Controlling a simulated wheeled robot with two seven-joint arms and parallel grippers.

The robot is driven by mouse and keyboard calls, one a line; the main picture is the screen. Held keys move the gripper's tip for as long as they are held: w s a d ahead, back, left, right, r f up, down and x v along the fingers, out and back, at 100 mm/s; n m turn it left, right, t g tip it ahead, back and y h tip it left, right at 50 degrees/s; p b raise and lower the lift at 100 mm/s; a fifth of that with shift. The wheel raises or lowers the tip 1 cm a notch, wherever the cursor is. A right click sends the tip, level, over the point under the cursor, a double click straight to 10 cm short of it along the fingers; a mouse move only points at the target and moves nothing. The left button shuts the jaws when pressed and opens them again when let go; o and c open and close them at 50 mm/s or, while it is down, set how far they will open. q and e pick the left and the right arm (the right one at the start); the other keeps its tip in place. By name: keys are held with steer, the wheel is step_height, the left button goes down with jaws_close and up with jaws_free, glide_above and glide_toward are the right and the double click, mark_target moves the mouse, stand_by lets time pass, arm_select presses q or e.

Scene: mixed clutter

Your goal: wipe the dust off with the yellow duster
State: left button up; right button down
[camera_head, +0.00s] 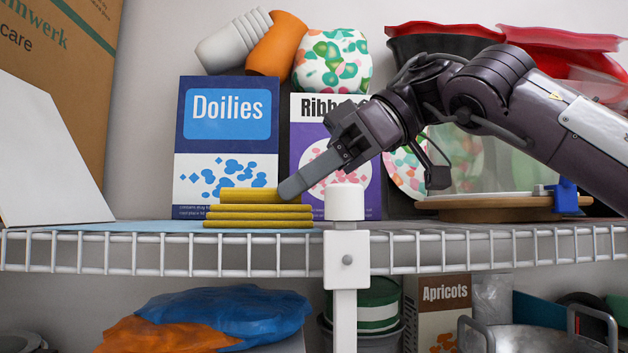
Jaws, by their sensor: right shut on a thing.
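The yellow duster (255,211) shows as a stack of flat yellow layers on the wire shelf, in front of the Doilies box. The top layer is shorter than those below; I cannot tell whether the stack is one folded cloth or separate pieces. My right gripper (289,189) reaches in from the right, angled down, with its fingers at the right end of the top layer. It is shut on the yellow duster, and the far finger is mostly hidden. No dust can be made out on the shelf. My left gripper is out of view.
The Doilies box (227,110) and Ribbons box (352,190) stand close behind. A white post (345,250) rises at the shelf's front edge (180,250). A blue sheet (130,226) lies left of the stack. A cutting board (480,207) with a clear container is at right.

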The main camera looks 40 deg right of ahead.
steer(key=shift+w+a, duration=0.95)
steer(key=shift+a, duration=0.45)
steer(key=shift+w+a, duration=1)
steer(key=shift+a, duration=0.4)
steer(key=shift+w+a, duration=0.95)
steer(key=shift+a, duration=0.45)
steer(key=shift+w+a+f, duration=0.1)
steer(key=shift+w, duration=0.1)
steer(key=shift+s+d, duration=0.4)
steer(key=shift+d, duration=0.2)
steer(key=shift+s+d, duration=0.35)
steer(key=shift+d, duration=0.25)
steer(key=shift+s+d, duration=0.6)
steer(key=shift+d, duration=0.1)
steer(key=shift+s+d, duration=0.6)
steer(key=shift+d, duration=0.35)
steer(key=shift+s+d, duration=0.55)
steer(key=shift+d, duration=0.35)
steer(key=shift+s+d, duration=0.8)
steer(key=shift+d, duration=0.3)
